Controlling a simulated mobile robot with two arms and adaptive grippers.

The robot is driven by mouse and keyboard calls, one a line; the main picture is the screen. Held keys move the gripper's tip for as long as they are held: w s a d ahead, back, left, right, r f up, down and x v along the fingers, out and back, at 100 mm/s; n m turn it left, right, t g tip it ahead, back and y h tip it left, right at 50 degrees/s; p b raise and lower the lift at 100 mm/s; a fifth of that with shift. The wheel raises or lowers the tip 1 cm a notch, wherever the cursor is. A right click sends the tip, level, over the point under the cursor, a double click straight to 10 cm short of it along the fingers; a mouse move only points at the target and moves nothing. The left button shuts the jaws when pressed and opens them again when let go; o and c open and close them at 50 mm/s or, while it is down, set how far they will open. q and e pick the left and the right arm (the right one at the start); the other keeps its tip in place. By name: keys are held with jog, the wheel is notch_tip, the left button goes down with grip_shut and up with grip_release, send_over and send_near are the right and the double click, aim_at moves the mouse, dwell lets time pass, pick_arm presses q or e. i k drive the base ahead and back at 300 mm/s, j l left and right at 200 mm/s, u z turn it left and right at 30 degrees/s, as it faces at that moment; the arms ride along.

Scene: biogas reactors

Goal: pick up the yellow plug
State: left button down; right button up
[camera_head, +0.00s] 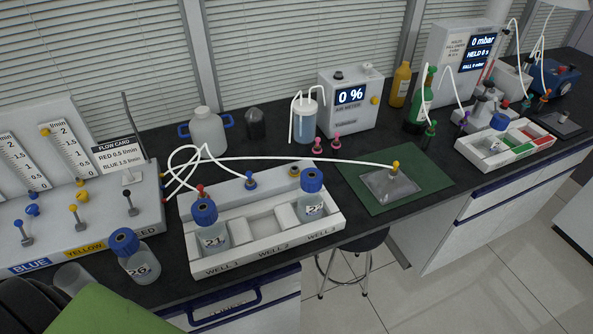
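Several yellow parts show, and I cannot tell which is the yellow plug. A yellow fitting (395,167) sits on the clear bag (389,185) on the green mat, at the end of a white tube. Another yellow piece (375,100) is on the side of the air meter (351,103). Neither of my grippers can be made out in the view.
A white rack (262,257) with bottles 21 and 22 stands mid-bench. Bottle 26 (139,262) stands at its left. Two pink plugs (317,145) are by the air meter. The green mat (430,182) has bare room. A dark and green shape fills the lower left corner.

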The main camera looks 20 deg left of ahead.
aim_at(395, 164)
jog(key=i+l+u, duration=0.5)
jog(key=l+u, duration=0.35)
